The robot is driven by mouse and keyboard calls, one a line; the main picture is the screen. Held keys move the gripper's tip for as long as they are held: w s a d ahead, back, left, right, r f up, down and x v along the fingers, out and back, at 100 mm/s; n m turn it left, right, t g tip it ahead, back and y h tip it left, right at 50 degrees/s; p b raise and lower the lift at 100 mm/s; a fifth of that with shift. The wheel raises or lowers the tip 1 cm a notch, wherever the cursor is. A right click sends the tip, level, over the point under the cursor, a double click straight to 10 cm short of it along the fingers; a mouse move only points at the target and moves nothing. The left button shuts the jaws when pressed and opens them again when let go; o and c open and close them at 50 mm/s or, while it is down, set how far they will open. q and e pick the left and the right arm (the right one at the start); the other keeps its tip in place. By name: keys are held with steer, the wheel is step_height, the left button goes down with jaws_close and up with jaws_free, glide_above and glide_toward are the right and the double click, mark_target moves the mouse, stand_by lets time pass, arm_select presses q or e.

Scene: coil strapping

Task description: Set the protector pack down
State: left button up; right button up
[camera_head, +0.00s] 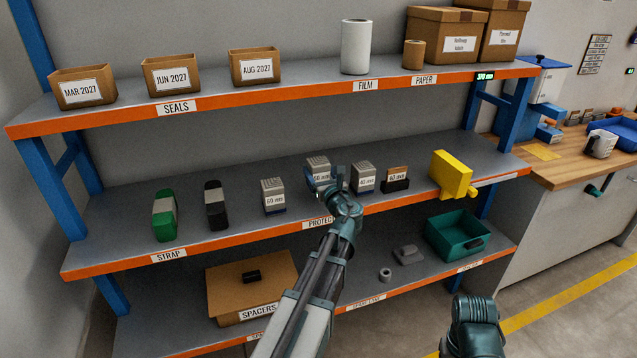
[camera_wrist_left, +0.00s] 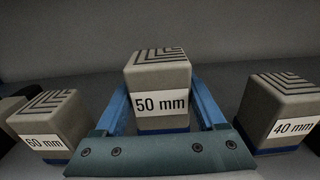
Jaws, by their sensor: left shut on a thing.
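My left gripper (camera_head: 322,182) reaches the middle shelf and is shut on the grey protector pack labelled 50 mm (camera_head: 318,165). In the left wrist view that pack (camera_wrist_left: 158,82) stands upright between the two blue fingers (camera_wrist_left: 160,105), its ridged top and blue base showing. The gripper body hides the area below it, so I cannot tell whether it touches the shelf. A 60 mm pack (camera_head: 273,196) stands to its left and a 40 mm pack (camera_head: 363,178) to its right, both apart from it.
The middle shelf (camera_head: 120,220) also holds a green strap roll (camera_head: 164,215), a black one (camera_head: 216,205), a small black holder (camera_head: 396,185) and a yellow tool (camera_head: 452,175). The upper shelf (camera_head: 310,82) hangs above. Below are a spacers box (camera_head: 228,290) and a green bin (camera_head: 455,238).

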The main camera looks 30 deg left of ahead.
arm_select(q)
steer(key=shift+f+b, duration=1.85)
steer(key=shift+f, duration=0.05)
steer(key=shift+r, duration=0.15)
steer(key=o, duration=1.1)
steer(key=shift+f, duration=0.2)
steer(key=o, duration=0.5)
steer(key=shift+c, duration=0.2)
steer(key=shift+r, duration=0.2)
steer(key=shift+s+d, duration=0.2)
steer(key=v, duration=1.1)
steer(key=shift+d, duration=0.25)
